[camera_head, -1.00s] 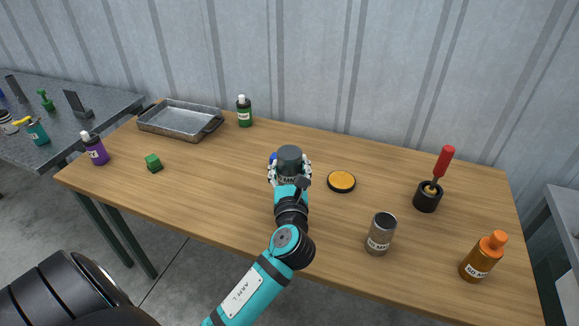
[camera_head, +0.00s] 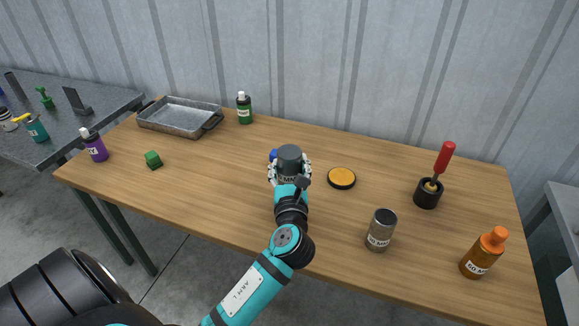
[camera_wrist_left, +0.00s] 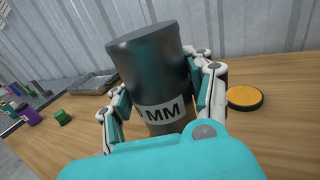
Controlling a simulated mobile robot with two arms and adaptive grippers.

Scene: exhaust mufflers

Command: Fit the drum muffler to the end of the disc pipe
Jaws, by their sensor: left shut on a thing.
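A dark grey cylinder (camera_head: 289,157) with a pale label ending in "MM" is between the fingers of my left gripper (camera_head: 290,173). It looks like the drum muffler. In the left wrist view the cylinder (camera_wrist_left: 155,70) fills the middle, roughly upright, with the fingers shut on both its sides. The fingers hide part of its lower body, and I cannot tell whether its base touches the table. A small blue thing (camera_head: 273,155) shows just behind its left side, mostly hidden. I cannot make out which thing is the disc pipe. My right gripper is not in view.
Right of the cylinder lie a yellow-topped black tin (camera_head: 341,178), a metallic can (camera_head: 381,231), a black pot (camera_head: 428,194) with a red-handled tool, and an orange bottle (camera_head: 482,255). A metal tray (camera_head: 180,117), green bottle (camera_head: 244,109), green cube (camera_head: 153,160) and purple bottle (camera_head: 95,148) stand left.

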